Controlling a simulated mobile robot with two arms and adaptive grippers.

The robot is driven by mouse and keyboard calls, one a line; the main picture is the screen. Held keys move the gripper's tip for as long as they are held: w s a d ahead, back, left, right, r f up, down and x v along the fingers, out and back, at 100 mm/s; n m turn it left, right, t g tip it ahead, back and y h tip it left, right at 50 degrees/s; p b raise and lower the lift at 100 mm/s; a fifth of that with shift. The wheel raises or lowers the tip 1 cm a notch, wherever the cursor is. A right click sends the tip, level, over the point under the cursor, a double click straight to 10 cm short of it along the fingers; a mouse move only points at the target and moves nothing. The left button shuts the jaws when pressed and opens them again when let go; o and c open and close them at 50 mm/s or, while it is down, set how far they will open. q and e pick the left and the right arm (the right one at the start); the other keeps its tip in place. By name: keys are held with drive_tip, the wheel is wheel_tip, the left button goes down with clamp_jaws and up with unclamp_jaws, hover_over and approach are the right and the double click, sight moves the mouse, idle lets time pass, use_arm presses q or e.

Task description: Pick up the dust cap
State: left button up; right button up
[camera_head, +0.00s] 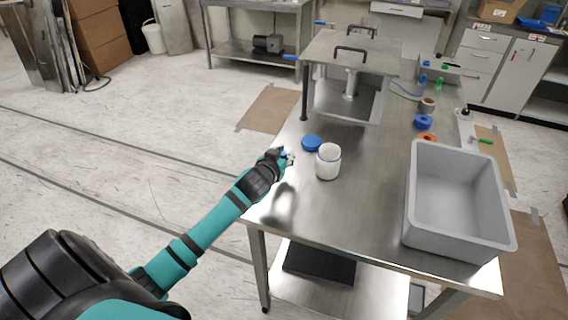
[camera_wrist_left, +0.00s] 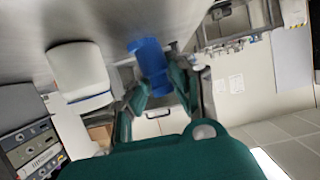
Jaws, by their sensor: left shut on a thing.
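My left gripper (camera_head: 286,157) is over the left edge of the steel table, just left of the white jar. In the left wrist view its two teal fingers (camera_wrist_left: 160,82) are closed on a small blue cylindrical piece, which I take as the dust cap (camera_wrist_left: 150,58). In the head view only a little blue of it shows between the fingertips. The white jar (camera_head: 327,164) stands upright and open on the table; it also shows in the left wrist view (camera_wrist_left: 80,68). My right gripper is not in view.
A grey open bin (camera_head: 458,200) stands on the right of the table (camera_head: 345,220). A steel vacuum chamber (camera_head: 345,75) with handled lids stands at the back. Blue (camera_head: 423,122) and orange (camera_head: 427,138) rings lie behind the bin. The table front between jar and bin is clear.

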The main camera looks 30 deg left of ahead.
use_arm(q)
drive_tip(key=s+d, duration=0.2)
drive_tip(key=s, duration=0.2)
drive_tip(key=s+d+b, duration=0.1)
drive_tip(key=s+d, duration=0.2)
drive_tip(key=s, duration=0.2)
drive_tip(key=s+d+r+b, duration=0.1)
drive_tip(key=s+d, duration=0.2)
drive_tip(key=s, duration=0.1)
drive_tip(key=shift+s+d, duration=0.15)
drive_tip(key=shift+d, duration=0.05)
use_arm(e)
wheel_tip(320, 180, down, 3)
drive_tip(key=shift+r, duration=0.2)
